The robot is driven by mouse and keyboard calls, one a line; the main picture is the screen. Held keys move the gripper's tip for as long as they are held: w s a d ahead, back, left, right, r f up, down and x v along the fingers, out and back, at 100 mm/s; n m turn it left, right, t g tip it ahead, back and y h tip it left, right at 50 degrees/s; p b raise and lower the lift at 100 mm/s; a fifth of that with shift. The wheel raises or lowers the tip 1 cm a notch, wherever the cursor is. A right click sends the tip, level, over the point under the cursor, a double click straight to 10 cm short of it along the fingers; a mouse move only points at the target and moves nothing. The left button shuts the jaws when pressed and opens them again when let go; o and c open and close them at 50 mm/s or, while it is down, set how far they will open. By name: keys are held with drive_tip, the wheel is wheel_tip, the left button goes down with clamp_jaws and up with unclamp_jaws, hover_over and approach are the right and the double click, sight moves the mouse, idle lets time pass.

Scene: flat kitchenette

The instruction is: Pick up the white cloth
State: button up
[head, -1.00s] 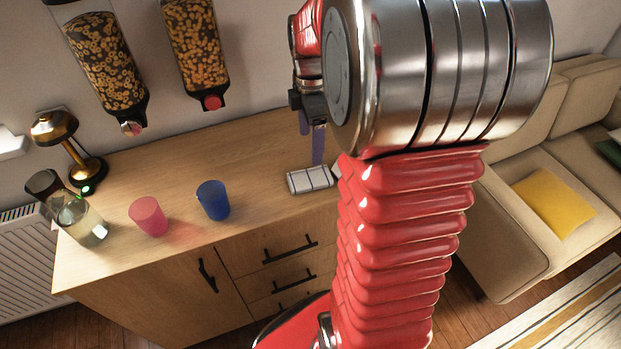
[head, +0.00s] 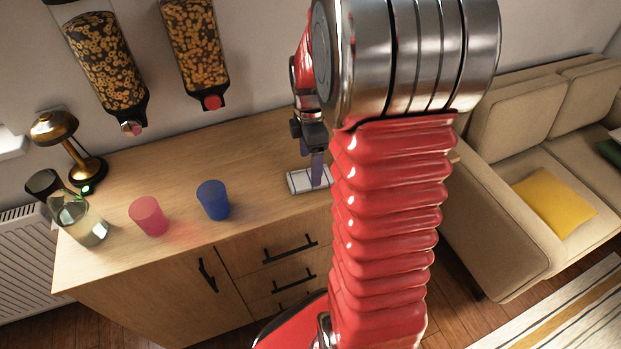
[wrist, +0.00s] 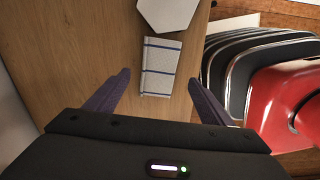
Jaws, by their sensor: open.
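The white cloth (head: 299,182) is a small folded piece with thin dark lines, lying flat on the wooden counter near its front edge. My gripper (head: 312,168) is above it in the head view, its purple fingers pointing down; my arm hides part of that area. In the wrist view the cloth (wrist: 160,66) shows blue stripes and lies ahead of and between the fingertips of my open gripper (wrist: 159,82). Nothing is held between the fingers. Whether the fingers touch the counter cannot be told.
A white angular object (wrist: 168,13) lies just beyond the cloth. A blue cup (head: 213,200), a pink cup (head: 149,216), a glass jug (head: 80,219) and a brass lamp (head: 60,135) stand to the left. Two cereal dispensers (head: 195,55) hang above. A sofa (head: 500,225) stands right.

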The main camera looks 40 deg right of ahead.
sight(308, 176)
drive_tip(key=f, duration=0.5)
drive_tip(key=shift+w+a, duration=0.15)
drive_tip(key=shift+a, duration=0.05)
drive_tip(key=shift+r, duration=0.1)
drive_tip(key=shift+c, duration=0.3)
drive_tip(key=c, duration=1.1)
